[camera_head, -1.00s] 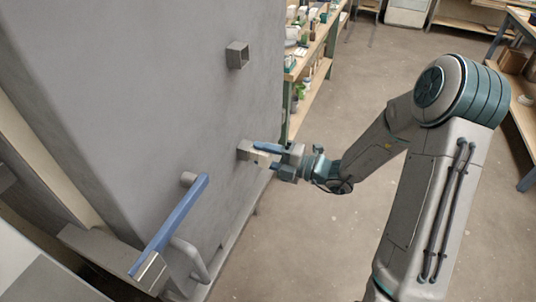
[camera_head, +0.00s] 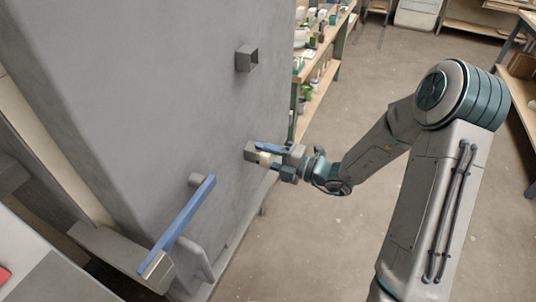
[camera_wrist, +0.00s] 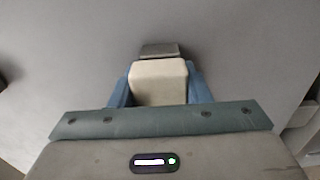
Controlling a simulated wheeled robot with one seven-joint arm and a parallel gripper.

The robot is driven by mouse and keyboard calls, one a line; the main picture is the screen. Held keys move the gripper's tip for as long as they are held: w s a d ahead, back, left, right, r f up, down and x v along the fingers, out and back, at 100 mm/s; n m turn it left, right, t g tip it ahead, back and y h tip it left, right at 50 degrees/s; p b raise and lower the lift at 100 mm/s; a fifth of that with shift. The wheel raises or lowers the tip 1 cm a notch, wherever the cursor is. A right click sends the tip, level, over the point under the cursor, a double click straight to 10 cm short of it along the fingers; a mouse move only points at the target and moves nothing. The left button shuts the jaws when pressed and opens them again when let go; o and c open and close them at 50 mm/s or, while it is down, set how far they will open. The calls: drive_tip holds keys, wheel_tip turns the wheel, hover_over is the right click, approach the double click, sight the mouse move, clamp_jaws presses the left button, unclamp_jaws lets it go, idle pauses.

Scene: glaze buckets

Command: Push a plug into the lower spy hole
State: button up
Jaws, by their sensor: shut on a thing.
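My gripper (camera_head: 274,157) is at the kiln's grey front wall, its two blue fingers shut on a cream plug (camera_head: 265,158). In the wrist view the plug (camera_wrist: 158,82) sits between the fingers. Its far end is at the lower spy hole (camera_head: 250,150), a square grey tube that sticks out of the wall. The top edge of this tube (camera_wrist: 159,49) shows just beyond the plug in the wrist view. I cannot tell how deep the plug is in the tube. The upper spy hole (camera_head: 247,58) is an open, empty square tube higher on the wall.
A long blue handle (camera_head: 182,223) sticks out from the wall at the lower left, with a grey curved bar (camera_head: 196,258) below it. A shelf bench (camera_head: 325,75) with bottles stands behind. The floor right of the kiln is open.

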drive_tip(key=shift+a, duration=0.15)
drive_tip(key=shift+w+a+p, duration=0.15)
drive_tip(key=shift+a+p, duration=0.15)
drive_tip(key=shift+p, duration=0.1)
drive_tip(key=o, duration=1.3)
drive_tip(key=shift+o, duration=0.2)
drive_tip(key=shift+d, duration=0.15)
drive_tip(key=shift+p+v, duration=0.85)
drive_tip(key=shift+v, duration=0.8)
drive_tip(key=shift+p+v, duration=0.9)
drive_tip(key=shift+v, duration=1.35)
